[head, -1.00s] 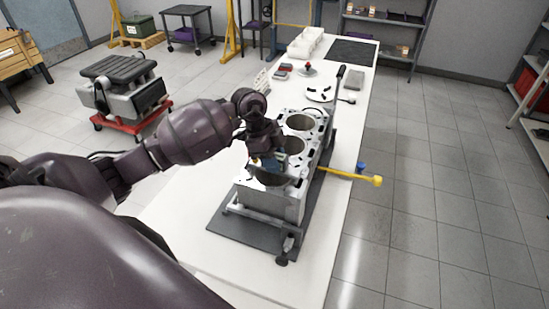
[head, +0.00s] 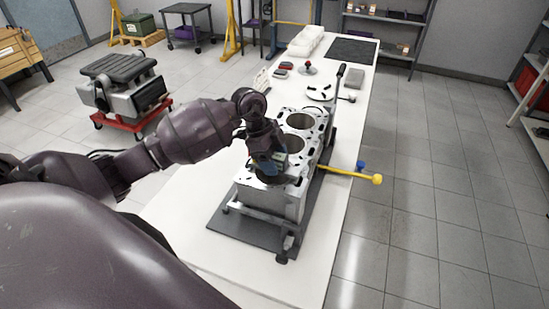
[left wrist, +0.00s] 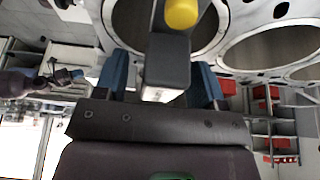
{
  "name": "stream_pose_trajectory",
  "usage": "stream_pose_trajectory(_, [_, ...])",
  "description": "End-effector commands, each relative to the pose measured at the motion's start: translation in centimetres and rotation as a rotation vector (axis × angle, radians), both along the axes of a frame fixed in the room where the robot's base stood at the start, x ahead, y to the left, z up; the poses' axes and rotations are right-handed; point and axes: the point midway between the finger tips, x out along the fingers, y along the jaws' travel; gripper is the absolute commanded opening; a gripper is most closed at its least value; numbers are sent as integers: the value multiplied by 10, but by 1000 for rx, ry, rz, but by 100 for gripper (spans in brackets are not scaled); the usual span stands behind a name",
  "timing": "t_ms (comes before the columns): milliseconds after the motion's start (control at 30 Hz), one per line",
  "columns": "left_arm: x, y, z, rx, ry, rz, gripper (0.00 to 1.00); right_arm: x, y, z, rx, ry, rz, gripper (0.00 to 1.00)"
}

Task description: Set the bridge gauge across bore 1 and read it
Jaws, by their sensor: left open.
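The grey engine block (head: 268,200) stands on a dark mat on the white bench, its bores in a row. My left gripper (head: 274,178) is over the near bore and hides much of it. In the left wrist view its two blue fingers (left wrist: 160,78) are apart, on either side of a grey block-like body with a yellow round end, probably the bridge gauge (left wrist: 168,62). It stands out over the near bore (left wrist: 128,25). Whether the gauge touches the deck, and any reading on it, I cannot tell. My right gripper is not in view.
A yellow bar with a ball end (head: 376,179) juts right past the bench edge. The near bench (head: 215,262) is clear.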

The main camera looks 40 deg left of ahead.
Motion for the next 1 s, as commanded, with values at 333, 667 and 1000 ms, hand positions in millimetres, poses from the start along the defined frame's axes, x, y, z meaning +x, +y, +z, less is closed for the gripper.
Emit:
stream_pose_trajectory(333, [-2,13,30,3,-3,-1,64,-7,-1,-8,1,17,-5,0])
stream_pose_trajectory(667, [-7,33,83,1,-2,0,64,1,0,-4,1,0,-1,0])
stream_pose_trajectory(1000, [-9,40,101,0,-2,1,64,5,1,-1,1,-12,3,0])
